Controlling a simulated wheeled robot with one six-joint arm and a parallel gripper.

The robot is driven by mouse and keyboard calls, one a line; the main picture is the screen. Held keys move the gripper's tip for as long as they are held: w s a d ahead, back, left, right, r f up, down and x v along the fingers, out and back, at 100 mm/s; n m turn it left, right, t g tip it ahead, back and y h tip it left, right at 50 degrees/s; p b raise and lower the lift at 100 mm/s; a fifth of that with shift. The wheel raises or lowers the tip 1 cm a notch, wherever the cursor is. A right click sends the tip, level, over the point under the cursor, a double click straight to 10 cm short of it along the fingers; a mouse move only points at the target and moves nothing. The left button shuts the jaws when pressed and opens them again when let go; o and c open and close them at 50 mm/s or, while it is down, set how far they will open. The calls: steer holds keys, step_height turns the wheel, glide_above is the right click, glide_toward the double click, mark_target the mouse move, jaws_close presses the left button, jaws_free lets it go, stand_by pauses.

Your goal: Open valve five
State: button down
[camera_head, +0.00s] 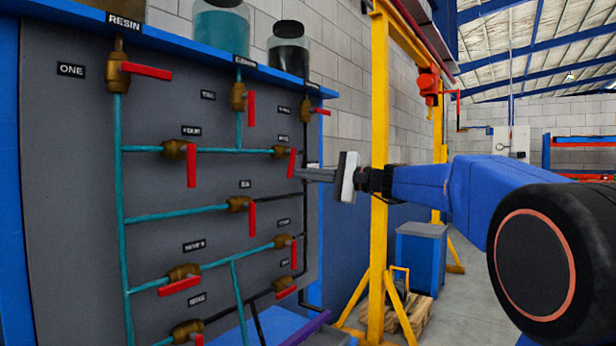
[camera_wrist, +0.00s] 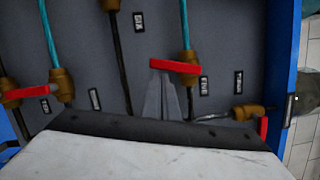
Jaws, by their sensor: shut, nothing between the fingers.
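Valve five has a brass body (camera_head: 281,151) and a red handle (camera_head: 291,163). It sits at the right end of a teal horizontal pipe, under a small label. The handle hangs down, across the pipe's line. In the wrist view the red handle (camera_wrist: 178,66) lies crosswise to the teal pipe, beside the brass body (camera_wrist: 190,85). My gripper (camera_head: 302,174) is shut and empty, with its fingertips at the handle's free end. The wrist view shows the closed fingers (camera_wrist: 161,80) reaching that end; I cannot tell whether they touch it.
Valve three (camera_head: 305,110) is above, and a red-handled valve (camera_head: 284,243) is below on the grey panel (camera_head: 70,200). A blue shelf (camera_head: 170,40) with jars runs along the top. A yellow gantry frame (camera_head: 379,150) and blue bin (camera_head: 421,255) stand behind my arm.

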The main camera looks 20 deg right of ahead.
mark_target(289, 164)
steer(key=shift+s+a+m, duration=0.25)
steer(key=shift+a+m, duration=0.05)
steer(key=shift+m, duration=0.4)
steer(key=m, duration=0.1)
steer(key=a+m+t, duration=0.1)
steer(key=shift+s+m, duration=0.3)
steer(key=shift+s, duration=0.1)
steer(key=s+a+r+m+t, duration=0.1)
steer(key=m, duration=0.3)
steer(key=a+m+t+h, duration=0.1)
steer(key=m, duration=0.3)
steer(key=s+a+r+m+t, duration=0.1)
steer(key=m, duration=0.3)
steer(key=shift+s+a+r+h, duration=0.3)
steer(key=shift+s+a, duration=0.05)
steer(key=shift+a, duration=0.05)
steer(key=shift+r+t, duration=0.15)
steer(key=shift+t, duration=0.15)
steer(key=shift+a+r, duration=0.15)
steer(key=shift+r, duration=0.05)
steer(key=shift+f, duration=0.15)
